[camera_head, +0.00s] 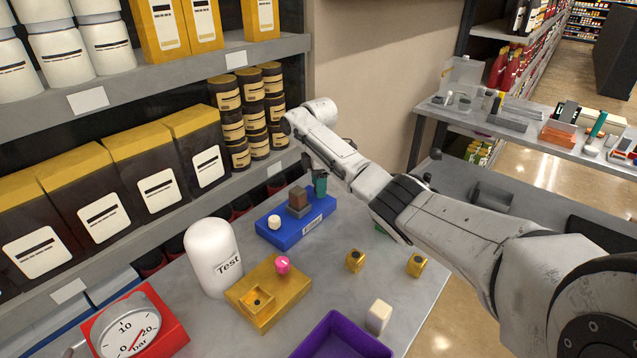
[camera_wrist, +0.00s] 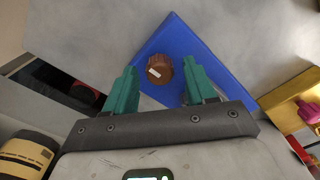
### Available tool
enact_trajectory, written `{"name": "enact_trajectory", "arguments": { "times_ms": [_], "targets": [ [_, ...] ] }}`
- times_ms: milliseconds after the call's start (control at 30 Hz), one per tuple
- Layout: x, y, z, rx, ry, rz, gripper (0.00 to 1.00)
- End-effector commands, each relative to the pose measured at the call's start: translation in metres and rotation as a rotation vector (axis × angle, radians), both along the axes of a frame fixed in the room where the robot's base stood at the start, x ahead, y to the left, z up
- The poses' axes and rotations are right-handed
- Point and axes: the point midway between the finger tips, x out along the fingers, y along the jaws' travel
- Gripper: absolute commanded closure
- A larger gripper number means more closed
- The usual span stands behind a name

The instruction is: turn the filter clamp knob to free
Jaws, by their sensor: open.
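A blue base (camera_head: 310,224) stands on the grey table, with a brown knob (camera_head: 298,197) on a grey block on top of it. A small white round piece (camera_head: 274,222) sits at its left end. In the wrist view the brown knob (camera_wrist: 158,70) bears a short white mark and shows above the blue base (camera_wrist: 205,55). My gripper (camera_wrist: 160,88) has two green fingers, open and empty, one to each side of the knob in that view, with gaps. In the head view one green fingertip (camera_head: 320,186) shows just right of the knob. No label tells which knob is the filter clamp.
A gold block (camera_head: 282,298) with a pink knob (camera_head: 283,264) stands in front, beside a white "Test" cylinder (camera_head: 214,258). A red gauge (camera_head: 137,325), a purple tray (camera_head: 343,340) and small gold pieces are nearby. Stocked shelves (camera_head: 190,67) rise behind.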

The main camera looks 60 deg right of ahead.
Motion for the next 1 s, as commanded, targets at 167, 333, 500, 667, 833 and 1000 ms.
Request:
{"name": "enact_trajectory", "arguments": {
  "times_ms": [167, 333, 500, 667, 833, 1000],
  "targets": [
    [0.0001, 0.0001, -0.0008, 0.0, 0.0, 0.0, 0.44],
    [0.0002, 0.0001, -0.0006, 0.0, 0.0, 0.0, 0.54],
    [0.0002, 0.0001, -0.0005, 0.0, 0.0, 0.001, 0.7],
    [0.0002, 0.0002, -0.0005, 0.0, 0.0, 0.001, 0.86],
    [0.0002, 0.0002, -0.0004, 0.0, 0.0, 0.001, 1.0],
    [0.0003, 0.0004, 0.0, 0.001, -0.001, -0.009, 1.0]
  ]
}}
